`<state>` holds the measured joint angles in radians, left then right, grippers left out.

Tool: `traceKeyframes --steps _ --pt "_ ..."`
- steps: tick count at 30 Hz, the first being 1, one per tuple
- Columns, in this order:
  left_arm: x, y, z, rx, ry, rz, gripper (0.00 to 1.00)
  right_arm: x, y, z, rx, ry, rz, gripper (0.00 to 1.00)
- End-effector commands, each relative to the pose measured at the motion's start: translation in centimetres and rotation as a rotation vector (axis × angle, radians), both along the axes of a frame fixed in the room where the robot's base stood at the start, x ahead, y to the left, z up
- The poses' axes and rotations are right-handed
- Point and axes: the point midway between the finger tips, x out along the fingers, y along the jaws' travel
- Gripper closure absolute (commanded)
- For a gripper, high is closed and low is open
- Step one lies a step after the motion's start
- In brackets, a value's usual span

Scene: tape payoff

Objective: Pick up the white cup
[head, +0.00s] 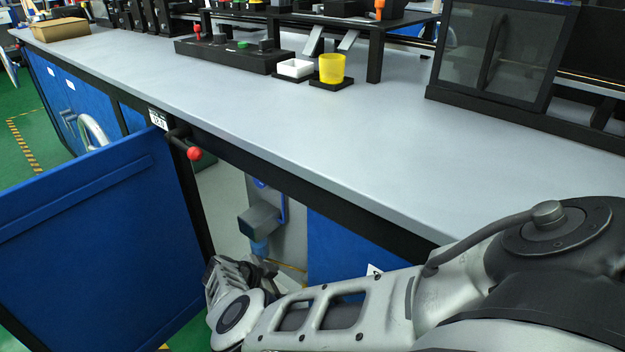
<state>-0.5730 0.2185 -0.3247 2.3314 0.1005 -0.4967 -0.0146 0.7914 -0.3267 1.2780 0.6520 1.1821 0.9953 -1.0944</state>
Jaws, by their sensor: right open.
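A small white square cup (295,68), low and open-topped, sits on a dark pad on the grey worktop, towards the back. A yellow round cup (332,69) stands just to its right on another dark pad. My right gripper (240,268) is in the lower middle, below the worktop's front edge and beside the open blue door. It is far from the white cup and nothing shows in it. It is open, though its fingers are small and partly hidden by my wrist. My left gripper is out of view.
The grey worktop (230,110) is clear in front of the cups. A black control box (225,54) stands left of the white cup, a dark-framed glass case (500,55) at right. The blue door (100,245) with a red-knobbed handle (194,154) stands open at lower left.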

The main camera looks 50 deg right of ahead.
Motion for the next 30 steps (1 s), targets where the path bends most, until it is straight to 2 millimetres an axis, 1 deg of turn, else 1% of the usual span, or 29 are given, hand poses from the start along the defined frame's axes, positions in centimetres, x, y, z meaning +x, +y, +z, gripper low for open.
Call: traceKeyframes --steps 1,3,6,8,11,15,18,21,25,30 --pt "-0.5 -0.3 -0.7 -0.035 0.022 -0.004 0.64 -0.4 2.1 -1.7 0.076 0.029 -0.005 0.26" --pt "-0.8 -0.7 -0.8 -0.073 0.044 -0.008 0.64 -1.0 4.1 -2.9 0.15 0.062 -0.01 0.26" --pt "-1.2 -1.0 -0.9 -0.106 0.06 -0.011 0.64 -1.5 5.9 -4.0 0.215 0.088 -0.011 0.26" --pt "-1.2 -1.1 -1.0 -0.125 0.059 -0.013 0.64 -1.7 6.2 -4.7 0.232 0.096 -0.013 0.26" --pt "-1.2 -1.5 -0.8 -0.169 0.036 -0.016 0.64 -2.0 5.5 -6.4 0.236 0.1 -0.014 0.26" --pt "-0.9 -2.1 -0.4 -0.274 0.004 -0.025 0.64 -2.6 4.1 -9.3 0.234 0.1 -0.016 0.26" --pt "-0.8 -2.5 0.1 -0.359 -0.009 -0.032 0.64 -2.9 2.9 -11.1 0.234 0.097 -0.016 0.26" --pt "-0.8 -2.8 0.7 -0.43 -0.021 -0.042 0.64 -3.1 2.1 -12.5 0.234 0.097 -0.016 0.26" --pt "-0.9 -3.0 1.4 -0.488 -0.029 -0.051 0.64 -3.3 1.5 -13.3 0.233 0.097 -0.014 0.26" --pt "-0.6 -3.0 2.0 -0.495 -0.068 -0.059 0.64 -3.5 1.0 -13.9 0.232 0.097 -0.015 0.26"
